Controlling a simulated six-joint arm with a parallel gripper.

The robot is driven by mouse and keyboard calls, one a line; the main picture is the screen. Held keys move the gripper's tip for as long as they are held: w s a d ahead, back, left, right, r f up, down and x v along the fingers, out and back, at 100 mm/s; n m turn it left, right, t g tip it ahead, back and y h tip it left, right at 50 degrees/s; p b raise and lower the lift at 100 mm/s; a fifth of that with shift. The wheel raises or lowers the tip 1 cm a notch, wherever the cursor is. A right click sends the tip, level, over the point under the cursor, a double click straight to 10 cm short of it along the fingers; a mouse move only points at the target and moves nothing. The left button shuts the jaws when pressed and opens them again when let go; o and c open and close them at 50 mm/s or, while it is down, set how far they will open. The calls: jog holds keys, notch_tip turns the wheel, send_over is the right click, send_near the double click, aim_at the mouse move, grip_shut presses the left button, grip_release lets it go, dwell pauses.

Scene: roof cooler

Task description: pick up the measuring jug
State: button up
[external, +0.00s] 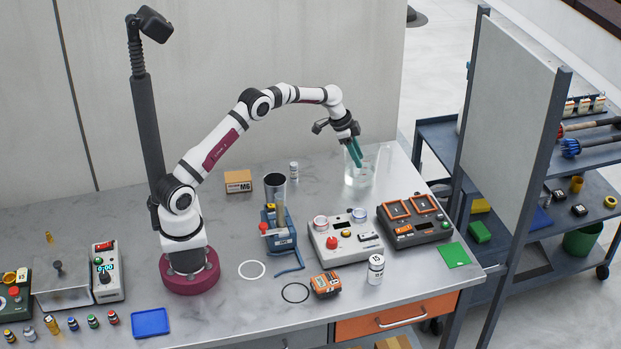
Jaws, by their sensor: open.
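The measuring jug (359,181) is a clear glass vessel standing upright on the grey bench top near its far right edge. My gripper (356,163) reaches down to it from above, with teal fingers pointing at its rim and upper part. The fingers are open and overlap the jug in this view. I cannot tell whether they are around its wall, inside it or touching it. Another clear, narrow shape (384,160) stands right beside the jug on its right.
A dark device with orange frames (413,222) and a light grey control box (345,240) stand in front of the jug.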

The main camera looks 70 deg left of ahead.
jog(key=shift+x, duration=0.75)
grip_shut()
jog(key=shift+r, duration=0.1)
dwell(0.8)
